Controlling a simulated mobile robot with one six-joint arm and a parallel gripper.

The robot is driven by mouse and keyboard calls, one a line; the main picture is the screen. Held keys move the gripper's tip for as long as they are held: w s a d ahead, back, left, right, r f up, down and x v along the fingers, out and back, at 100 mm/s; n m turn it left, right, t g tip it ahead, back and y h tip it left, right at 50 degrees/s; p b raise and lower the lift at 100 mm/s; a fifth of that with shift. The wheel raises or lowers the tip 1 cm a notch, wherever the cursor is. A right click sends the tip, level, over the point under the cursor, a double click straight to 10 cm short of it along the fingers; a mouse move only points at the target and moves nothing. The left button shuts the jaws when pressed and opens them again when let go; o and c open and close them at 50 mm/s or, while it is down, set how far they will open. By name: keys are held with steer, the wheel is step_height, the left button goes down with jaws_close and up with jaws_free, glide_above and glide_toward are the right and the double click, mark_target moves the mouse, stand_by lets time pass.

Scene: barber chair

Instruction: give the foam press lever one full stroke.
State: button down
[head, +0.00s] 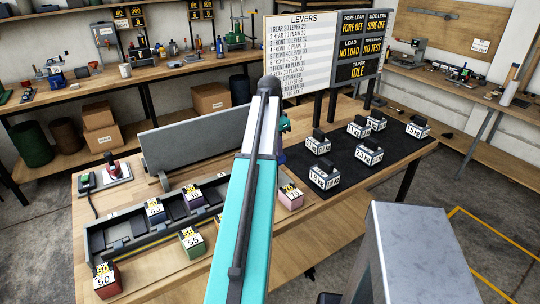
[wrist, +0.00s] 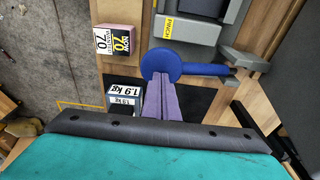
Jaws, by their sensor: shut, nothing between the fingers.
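In the wrist view, a blue round pad (wrist: 160,63) on a blue rod runs right to a grey bracket (wrist: 248,68); it looks like the foam press lever, but no label confirms this. My gripper (wrist: 160,82) has its purple fingers together and empty, with the tips at the pad's lower edge. I cannot tell whether they touch it. In the head view, my own arm hides the pad and most of my gripper. A pink block (wrist: 118,40) marked 70 lies left of the pad; it also shows in the head view (head: 291,197).
A 1.9 kg weight (wrist: 124,98) stands left of the fingers. A black mat (head: 345,155) holds several weights. Numbered blocks stand around a grey tray (head: 130,250) at the left. A long grey panel (head: 195,140) stands behind them.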

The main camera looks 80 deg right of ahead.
steer(key=shift+r, duration=0.5)
step_height(320, 180, up, 6)
steer(key=p, duration=0.4)
steer(key=shift+p, duration=0.3)
stand_by(0.6)
steer(key=shift+s, duration=0.15)
